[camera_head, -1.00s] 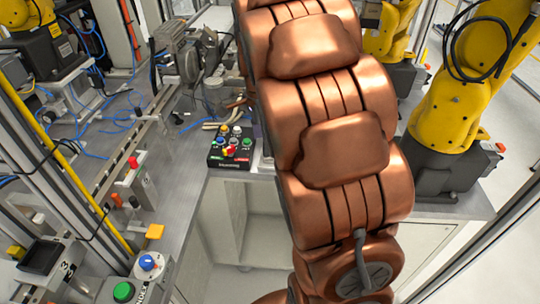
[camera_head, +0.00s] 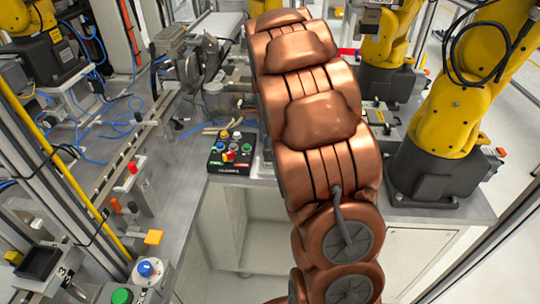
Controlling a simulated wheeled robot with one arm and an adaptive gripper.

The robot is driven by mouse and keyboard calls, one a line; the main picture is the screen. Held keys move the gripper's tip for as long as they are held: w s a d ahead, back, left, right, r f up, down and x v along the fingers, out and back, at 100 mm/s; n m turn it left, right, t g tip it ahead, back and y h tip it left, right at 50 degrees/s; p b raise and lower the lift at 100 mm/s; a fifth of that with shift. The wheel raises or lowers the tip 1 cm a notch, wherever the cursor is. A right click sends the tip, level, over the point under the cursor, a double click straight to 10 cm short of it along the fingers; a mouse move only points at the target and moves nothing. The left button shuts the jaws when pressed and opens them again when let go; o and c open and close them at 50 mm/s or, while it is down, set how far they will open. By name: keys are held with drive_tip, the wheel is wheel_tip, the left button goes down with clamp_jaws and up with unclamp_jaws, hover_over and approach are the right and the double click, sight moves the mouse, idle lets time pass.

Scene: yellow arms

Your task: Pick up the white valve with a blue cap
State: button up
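I cannot make out a white valve with a blue cap for sure. A round blue-topped, white-rimmed piece (camera_head: 146,269) sits on the control box at the bottom left; it looks more like a push button, and I cannot tell if it is the valve. My copper-coloured arm fills the middle of the view and reaches away over the bench. My gripper is not in view, and the bench behind my arm is hidden.
A black button box (camera_head: 231,151) stands on the grey bench (camera_head: 200,190). A yellow robot arm (camera_head: 455,110) stands at the right. A green button (camera_head: 121,297) sits at the lower left. Machinery and blue hoses crowd the left and back.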

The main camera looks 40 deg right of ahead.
drive_tip(key=shift+f+p, duration=0.45)
drive_tip(key=shift+f, duration=1.5)
drive_tip(key=shift+s, duration=0.1)
clamp_jaws()
drive_tip(key=shift+r, duration=0.15)
